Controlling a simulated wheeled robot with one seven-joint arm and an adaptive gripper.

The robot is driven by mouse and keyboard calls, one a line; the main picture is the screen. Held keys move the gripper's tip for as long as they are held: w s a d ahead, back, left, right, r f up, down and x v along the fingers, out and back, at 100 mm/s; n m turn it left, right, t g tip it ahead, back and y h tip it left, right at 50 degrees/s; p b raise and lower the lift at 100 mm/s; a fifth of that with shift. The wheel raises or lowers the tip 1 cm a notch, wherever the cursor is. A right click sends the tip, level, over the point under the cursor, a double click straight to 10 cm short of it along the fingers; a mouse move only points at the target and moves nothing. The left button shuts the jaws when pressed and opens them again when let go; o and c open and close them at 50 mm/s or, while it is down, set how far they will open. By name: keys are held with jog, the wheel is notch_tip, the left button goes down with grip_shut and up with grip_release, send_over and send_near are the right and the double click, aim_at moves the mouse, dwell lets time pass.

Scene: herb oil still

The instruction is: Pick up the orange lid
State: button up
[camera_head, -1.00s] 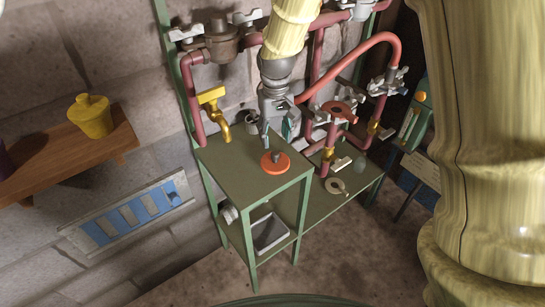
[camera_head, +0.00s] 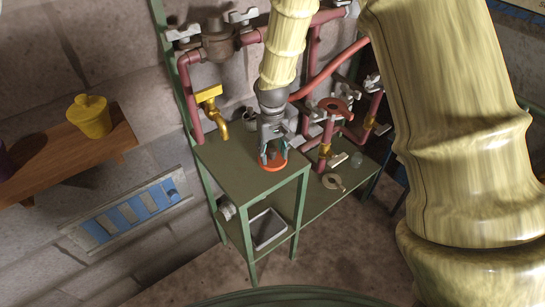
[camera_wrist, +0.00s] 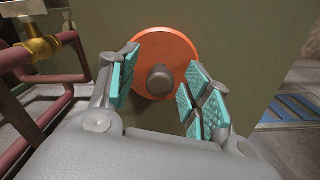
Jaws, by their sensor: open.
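The orange lid (camera_head: 273,167) is a flat round disc lying on the green table top (camera_head: 230,165), near its front right edge. In the wrist view the lid (camera_wrist: 178,50) shows a grey knob (camera_wrist: 160,80) at its middle. My gripper (camera_head: 274,157) is just above the lid, pointing down, and hides part of it in the head view. In the wrist view my gripper (camera_wrist: 155,92) is open, with teal pads on either side of the knob. The pads appear apart from the knob; whether they touch the lid I cannot tell.
A brass tap (camera_head: 213,110) sticks out over the table's left part. Red pipes (camera_head: 328,125) with valves stand close on the right. A lower shelf holds a grey tray (camera_head: 266,229). A yellow pot (camera_head: 89,116) stands on a wooden shelf at left.

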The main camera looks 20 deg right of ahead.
jog(key=shift+f, duration=0.15)
grip_shut()
dwell(0.4)
